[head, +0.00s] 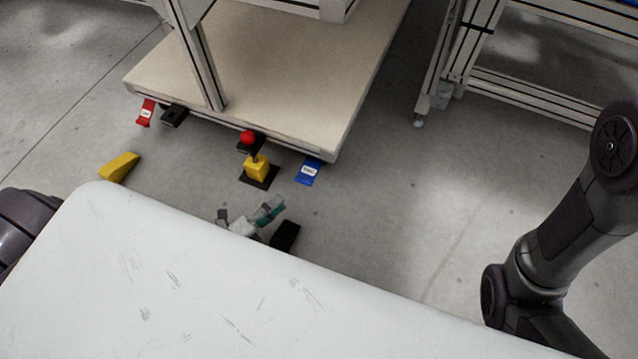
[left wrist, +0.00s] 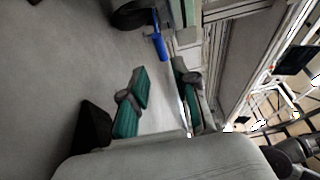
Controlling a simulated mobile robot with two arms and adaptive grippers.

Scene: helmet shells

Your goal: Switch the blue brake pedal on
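The blue brake pedal (head: 308,171) sticks out low under the near right corner of the wheeled platform, with a white label on it. It also shows in the left wrist view (left wrist: 160,45), beside a dark caster wheel, beyond the fingers. My left gripper (head: 248,216) is low near the floor, in front of and a little left of the pedal, apart from it. In the left wrist view my left gripper (left wrist: 162,92) has its teal-padded fingers spread with nothing between them. The pedal's inner end is hidden under the platform. My right gripper is out of view.
The beige platform (head: 280,90) has a red pedal (head: 145,113) at its left corner. Floor to the right is clear.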

